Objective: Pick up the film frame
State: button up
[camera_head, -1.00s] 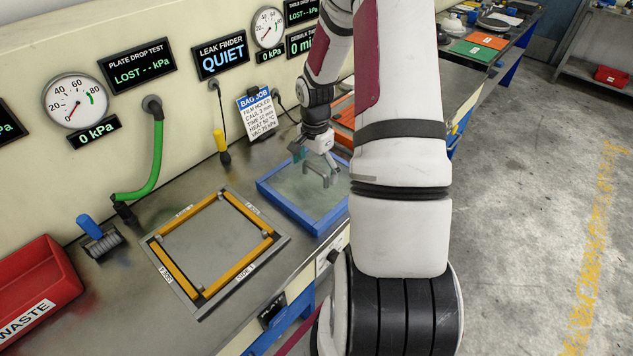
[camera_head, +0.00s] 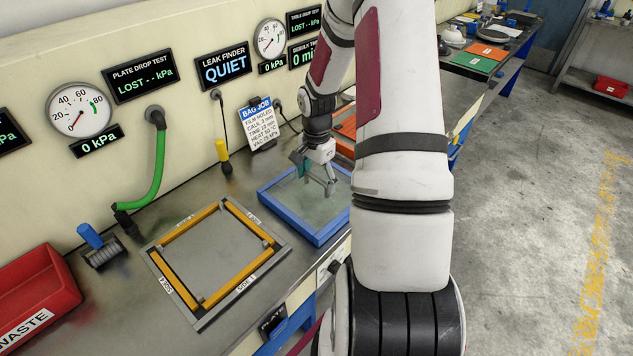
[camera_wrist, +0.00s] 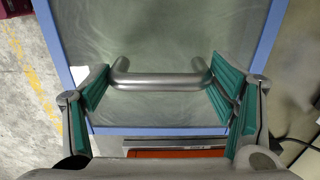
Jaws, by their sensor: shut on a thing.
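The film frame is a blue rectangular frame (camera_head: 290,224) around a pale, cloudy sheet, on the bench in the head view. Its blue edge also shows in the wrist view (camera_wrist: 262,45). A grey metal bar handle (camera_wrist: 160,82) stands on the sheet. My gripper (camera_wrist: 160,88) has its green-padded fingers at the two ends of this handle, shut on it. In the head view my gripper (camera_head: 318,176) is over the sheet. The frame's right part is hidden behind my arm. It looks level, and I see no clear gap beneath it.
Left of it lies a grey plate with a yellow-edged frame (camera_head: 238,286). A blue-handled roller (camera_head: 98,246), a red waste bin (camera_head: 38,290) and a green hose (camera_head: 157,170) are further left. A job card (camera_head: 258,125) and a yellow-handled tool (camera_head: 223,155) stand behind.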

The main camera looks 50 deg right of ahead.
aim_at(317, 178)
jog(key=shift+w+d+r, duration=0.1)
jog(key=shift+r, duration=0.65)
jog(key=shift+s+a+r+b, duration=0.1)
jog(key=shift+s+r+b, duration=0.05)
jog(key=shift+r, duration=0.3)
jog(key=shift+s+a+r+b, duration=0.1)
jog(key=shift+s+r+b, duration=0.05)
jog(key=shift+r, duration=0.3)
jog(key=s+a, duration=0.3)
jog(key=s, duration=0.4)
jog(key=s+a+r, duration=0.1)
jog(key=s+a, duration=0.3)
jog(key=s, duration=0.2)
jog(key=shift+s+r, duration=0.2)
jog(key=shift+s, duration=0.2)
